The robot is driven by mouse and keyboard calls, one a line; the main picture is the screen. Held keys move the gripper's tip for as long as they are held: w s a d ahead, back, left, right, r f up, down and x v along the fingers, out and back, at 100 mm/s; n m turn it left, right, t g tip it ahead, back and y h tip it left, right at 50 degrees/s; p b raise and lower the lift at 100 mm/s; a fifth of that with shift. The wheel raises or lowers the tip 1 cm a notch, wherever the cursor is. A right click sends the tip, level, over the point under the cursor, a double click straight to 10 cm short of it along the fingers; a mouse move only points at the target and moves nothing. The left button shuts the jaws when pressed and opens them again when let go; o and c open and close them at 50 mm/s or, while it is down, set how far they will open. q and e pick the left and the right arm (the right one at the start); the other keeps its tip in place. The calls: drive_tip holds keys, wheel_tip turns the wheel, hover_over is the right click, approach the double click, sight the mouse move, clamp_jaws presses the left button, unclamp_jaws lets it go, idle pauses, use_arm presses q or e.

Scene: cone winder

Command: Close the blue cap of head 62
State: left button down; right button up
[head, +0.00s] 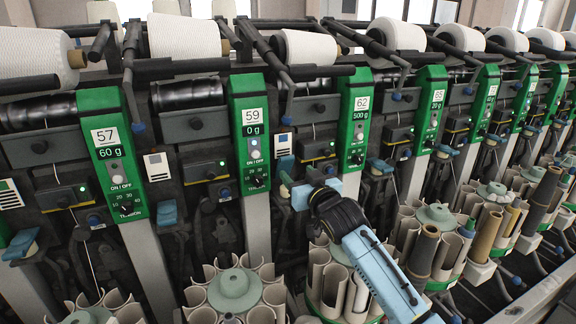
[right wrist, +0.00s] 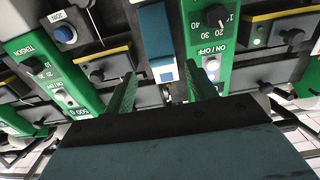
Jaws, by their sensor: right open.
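The green panel of head 62 (head: 355,115) reads 500 g and stands right of the panel of head 59 (head: 250,130). My right gripper (head: 303,188) is between these two panels, low down. In the right wrist view, which is upside down, the right gripper (right wrist: 160,88) is open and empty. A blue cap (right wrist: 156,30) shows beyond and between its fingertips, apart from them, with a white and blue card next to it. The 500 g panel (right wrist: 62,95) is on the left there. My gripper mostly hides this cap in the head view; I cannot tell how far open it is. My left gripper is not in view.
Other blue caps hang beside head 57 (head: 167,212) and right of head 62 (head: 380,167). Round magazines of pale tubes (head: 235,288) stand below along the front. White yarn cones (head: 307,47) and black bars run above the panels.

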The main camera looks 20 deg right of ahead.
sight(286, 162)
drive_tip(key=w, duration=0.5)
drive_tip(key=shift+w+a+b, duration=0.1)
drive_tip(key=shift+w+b, duration=0.05)
drive_tip(key=shift+b, duration=0.15)
drive_tip(key=shift+w, duration=0.75)
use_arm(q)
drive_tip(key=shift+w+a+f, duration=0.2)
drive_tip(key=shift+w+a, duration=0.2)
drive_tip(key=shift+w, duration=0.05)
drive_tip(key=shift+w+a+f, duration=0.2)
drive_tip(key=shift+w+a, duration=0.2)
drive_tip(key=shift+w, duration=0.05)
use_arm(e)
drive_tip(key=shift+w, duration=0.1)
drive_tip(key=shift+c, duration=0.2)
